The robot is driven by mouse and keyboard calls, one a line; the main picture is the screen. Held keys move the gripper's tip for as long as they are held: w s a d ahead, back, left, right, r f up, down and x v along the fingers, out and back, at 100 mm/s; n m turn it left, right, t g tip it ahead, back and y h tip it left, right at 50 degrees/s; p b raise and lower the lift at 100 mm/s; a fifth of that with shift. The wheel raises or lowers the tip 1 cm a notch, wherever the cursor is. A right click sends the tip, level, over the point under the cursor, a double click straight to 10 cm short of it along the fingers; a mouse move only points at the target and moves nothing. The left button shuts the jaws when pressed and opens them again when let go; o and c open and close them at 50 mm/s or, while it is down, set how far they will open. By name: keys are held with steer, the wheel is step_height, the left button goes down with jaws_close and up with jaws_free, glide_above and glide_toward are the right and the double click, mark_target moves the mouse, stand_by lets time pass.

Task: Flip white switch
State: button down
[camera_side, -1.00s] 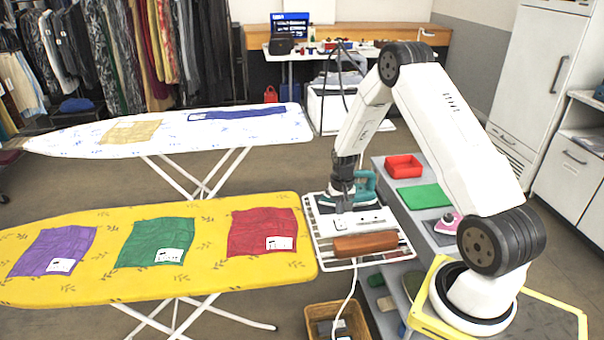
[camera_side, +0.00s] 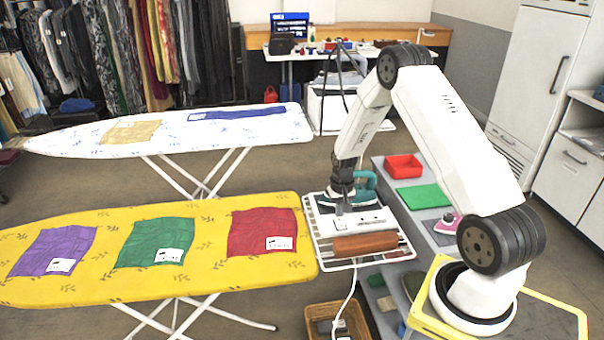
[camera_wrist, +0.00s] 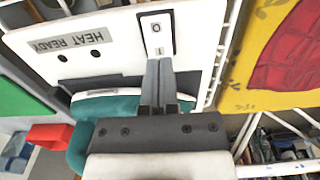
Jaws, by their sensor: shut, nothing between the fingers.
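The white switch (camera_wrist: 156,27) shows in the wrist view as a white rocker in a dark frame, marked "O" and "I". It sits on a white panel (camera_wrist: 90,35) labelled "HEAT READY". In the side view the panel (camera_side: 370,219) lies on the rack beside the yellow board. My gripper (camera_wrist: 158,62) is shut and empty. Its fingertips are over the near, "I" end of the switch; I cannot tell whether they touch it. In the side view my gripper (camera_side: 341,207) points down at the panel, and the switch itself is too small to make out.
A teal iron (camera_side: 366,188) stands just behind my gripper. A brown roll (camera_side: 365,243) lies in front of the panel. The yellow ironing board (camera_side: 205,275) is at the left. A red tray (camera_side: 403,166) and a green mat (camera_side: 424,196) are on the right shelf.

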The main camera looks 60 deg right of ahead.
mark_target(337, 221)
steer(key=shift+f, duration=0.85)
stand_by(0.7)
steer(key=shift+r, duration=3.5)
steer(key=shift+a+r, duration=0.3)
steer(key=shift+a, duration=0.1)
steer(key=s+a+r+n+t, duration=0.1)
steer(key=s+a+r+n, duration=0.2)
steer(key=a, duration=0.5)
steer(key=s+a+r+n, duration=0.3)
steer(key=a+r, duration=0.1)
steer(key=a, duration=0.4)
steer(key=s+a+r+n+t, duration=0.1)
steer(key=s+a+r+n, duration=0.2)
steer(key=a, duration=0.6)
steer(key=shift+s+r+t, duration=0.3)
steer(key=shift+s+r, duration=0.25)
steer(key=shift+r, duration=0.3)
